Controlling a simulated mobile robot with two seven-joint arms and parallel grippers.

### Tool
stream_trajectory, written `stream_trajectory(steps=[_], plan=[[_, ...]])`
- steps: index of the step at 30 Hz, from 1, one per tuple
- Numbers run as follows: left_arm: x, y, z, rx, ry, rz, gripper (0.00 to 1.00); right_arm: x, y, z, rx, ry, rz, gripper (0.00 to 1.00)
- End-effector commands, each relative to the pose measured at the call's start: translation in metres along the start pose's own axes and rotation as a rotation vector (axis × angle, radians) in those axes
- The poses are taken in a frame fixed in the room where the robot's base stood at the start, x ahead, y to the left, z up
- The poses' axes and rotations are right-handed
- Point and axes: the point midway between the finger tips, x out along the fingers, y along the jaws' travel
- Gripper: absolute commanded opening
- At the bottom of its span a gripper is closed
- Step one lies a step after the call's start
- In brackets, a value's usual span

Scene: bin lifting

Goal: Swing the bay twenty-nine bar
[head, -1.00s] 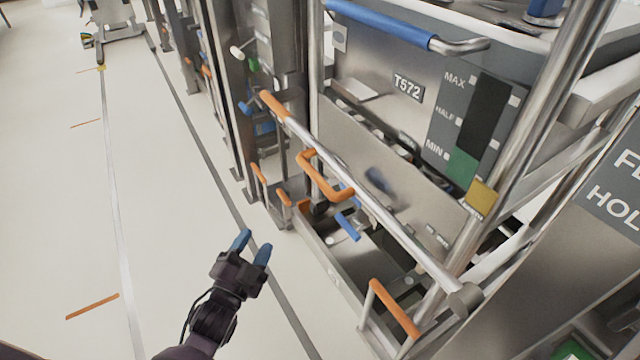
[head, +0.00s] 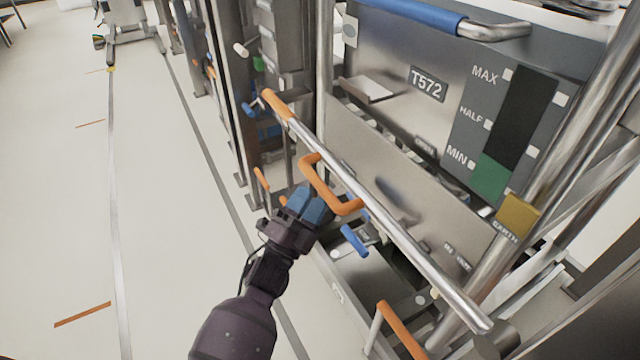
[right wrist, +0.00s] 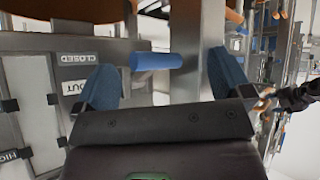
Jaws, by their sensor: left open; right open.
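A steel bar (head: 385,220) with an orange sleeve (head: 279,103) at its far end slants across the front of the bin frame. An orange U-shaped handle (head: 322,190) is fixed to the bar. I see no bay number, so I cannot tell if this is bay twenty-nine. My left gripper (head: 308,203) is open, its blue fingers at the orange handle's left side; I cannot tell if they touch it. My right gripper (right wrist: 165,80) is out of the head view. In the right wrist view it is open, with a blue cylindrical grip (right wrist: 156,62) seen between its fingers.
The steel bin marked T572 (head: 400,60) stands behind the bar, with a blue top handle (head: 415,14). A blue lever (head: 354,240) and another orange handle (head: 400,330) are low by the frame. Pale floor (head: 150,220) lies open at left.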

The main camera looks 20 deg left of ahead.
Motion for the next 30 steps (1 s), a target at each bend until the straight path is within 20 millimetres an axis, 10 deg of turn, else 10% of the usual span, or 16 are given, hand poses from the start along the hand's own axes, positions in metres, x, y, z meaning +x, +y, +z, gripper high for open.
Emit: stream_trajectory(steps=[21,30], plan=[[0.043,0.000,0.001,-0.001,-0.002,0.002,0.48,0.000,-0.001,0.001,-0.003,-0.001,-0.001,0.97],[0.043,0.000,0.001,-0.001,-0.001,0.002,0.02,0.000,-0.001,0.001,-0.002,0.000,-0.002,0.97]])
